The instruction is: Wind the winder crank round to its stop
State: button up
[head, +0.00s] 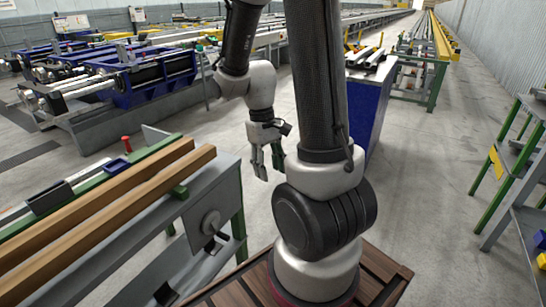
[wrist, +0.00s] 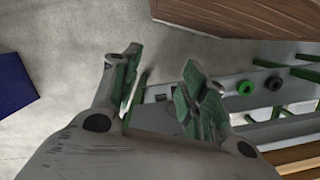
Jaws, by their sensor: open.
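A round grey disc with a dark handle (head: 211,224), which looks like the winder crank, is on the end panel of the runout table (head: 228,178) at the left in the head view. My gripper (head: 268,168) points down in the air to the right of the table end, apart from the disc. In the wrist view my gripper (wrist: 160,75) has its two green-padded fingers spread, with nothing between them.
Two long wooden beams (head: 110,215) lie on the runout table, near a red knob (head: 127,143) and a small blue block (head: 117,165). A blue cabinet (head: 370,112) stands behind my arm. Shelving (head: 515,180) stands at the right. Concrete floor between is clear.

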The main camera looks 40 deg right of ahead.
jog(key=shift+s+d+r, duration=0.1)
jog(key=shift+d+r, duration=0.1)
jog(key=shift+r, duration=0.65)
